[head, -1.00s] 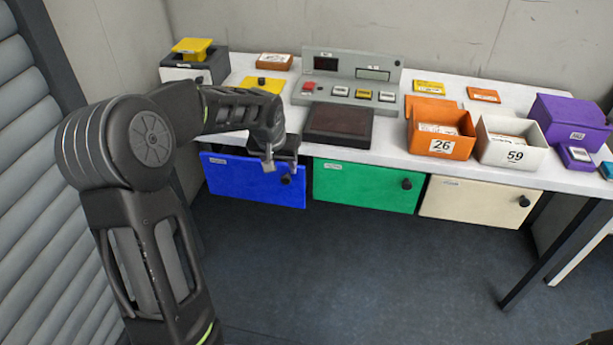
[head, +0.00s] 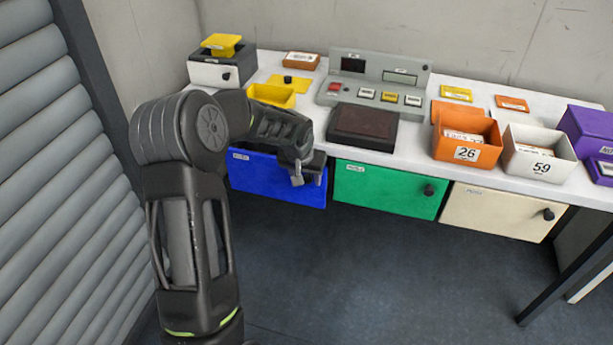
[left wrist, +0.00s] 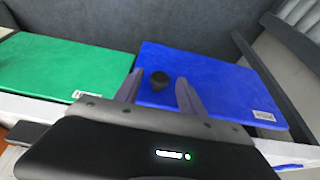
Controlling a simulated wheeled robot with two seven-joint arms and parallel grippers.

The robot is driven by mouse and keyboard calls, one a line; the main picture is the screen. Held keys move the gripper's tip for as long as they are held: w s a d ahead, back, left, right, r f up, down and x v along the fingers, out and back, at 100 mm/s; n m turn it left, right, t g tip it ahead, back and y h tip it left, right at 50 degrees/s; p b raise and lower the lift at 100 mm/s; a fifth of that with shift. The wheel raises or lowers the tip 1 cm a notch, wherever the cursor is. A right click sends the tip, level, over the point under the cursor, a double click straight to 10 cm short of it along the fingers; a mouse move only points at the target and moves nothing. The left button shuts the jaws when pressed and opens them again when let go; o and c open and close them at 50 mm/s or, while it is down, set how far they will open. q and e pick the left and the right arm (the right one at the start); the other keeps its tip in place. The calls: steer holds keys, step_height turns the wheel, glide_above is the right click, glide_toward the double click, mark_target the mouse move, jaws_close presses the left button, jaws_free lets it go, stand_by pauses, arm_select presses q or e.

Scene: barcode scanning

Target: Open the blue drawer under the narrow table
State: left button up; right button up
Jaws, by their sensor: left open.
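The blue drawer (head: 265,183) sits under the left end of the narrow white table (head: 385,157), its front apparently flush with the other drawers. It also shows in the left wrist view (left wrist: 225,85), with its dark round knob (left wrist: 159,79). My left gripper (head: 308,180) is at the right part of the blue front. In the left wrist view its two fingers (left wrist: 158,90) are open, with the knob showing between them. I cannot tell whether they touch it. In the head view the gripper hides the knob. My right gripper is not in view.
A green drawer (head: 385,190) and a cream drawer (head: 500,212) are to the right of the blue one. Orange bin 26 (head: 466,153), white bin 59 (head: 541,167) and a grey panel (head: 375,75) stand on the table. The floor (head: 370,270) in front is clear.

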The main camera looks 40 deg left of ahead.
arm_select(q)
steer(key=shift+f, duration=0.15)
steer(key=shift+c, duration=0.2)
jaws_close()
stand_by(1.2)
